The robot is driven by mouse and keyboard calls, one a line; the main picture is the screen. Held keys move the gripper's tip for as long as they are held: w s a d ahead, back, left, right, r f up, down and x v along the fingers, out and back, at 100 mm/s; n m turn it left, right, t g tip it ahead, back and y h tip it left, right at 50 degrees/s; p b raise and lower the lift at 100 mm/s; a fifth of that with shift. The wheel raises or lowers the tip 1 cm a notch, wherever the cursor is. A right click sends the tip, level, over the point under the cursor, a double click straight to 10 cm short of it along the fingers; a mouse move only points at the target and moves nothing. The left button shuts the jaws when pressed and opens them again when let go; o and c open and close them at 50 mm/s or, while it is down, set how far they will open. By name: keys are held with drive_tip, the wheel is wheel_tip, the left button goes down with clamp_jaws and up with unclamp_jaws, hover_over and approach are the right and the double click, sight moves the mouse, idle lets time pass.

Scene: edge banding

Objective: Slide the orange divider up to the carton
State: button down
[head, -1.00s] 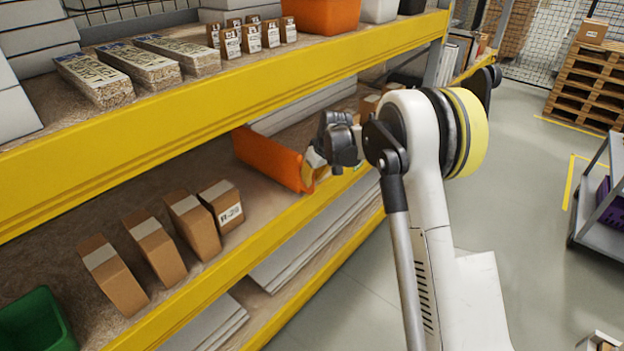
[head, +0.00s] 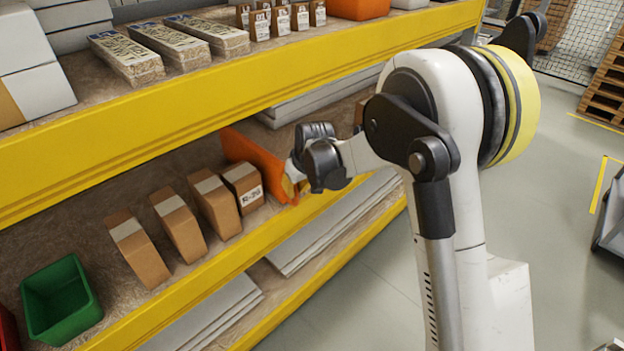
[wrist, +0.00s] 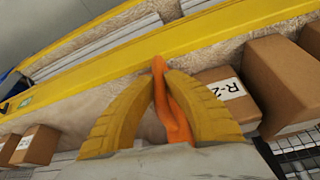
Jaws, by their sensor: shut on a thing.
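The orange divider (head: 256,160) stands upright on the middle shelf, running from the back toward the front edge. It also shows in the wrist view (wrist: 176,112). My gripper (head: 292,187) is shut on its front end, with the yellow fingers in the wrist view (wrist: 161,76) on either side of it. The labelled carton (head: 243,187) is the rightmost of a row of brown cartons, just left of the divider. In the wrist view it shows right beside the divider (wrist: 222,88). I cannot tell whether they touch.
More brown cartons (head: 178,224) stand left of the labelled one, and a green bin (head: 62,302) is farther left. The yellow upper shelf beam (head: 200,112) runs above my gripper. A yellow beam (head: 205,265) edges the middle shelf.

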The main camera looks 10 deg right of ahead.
drive_tip(key=shift+s+a, duration=0.45)
drive_tip(key=shift+a, duration=0.2)
drive_tip(key=shift+s+a, duration=0.45)
drive_tip(key=shift+a, duration=0.2)
drive_tip(key=c, duration=1.4)
unclamp_jaws()
drive_tip(key=v, duration=1.2)
drive_tip(key=shift+w, duration=0.1)
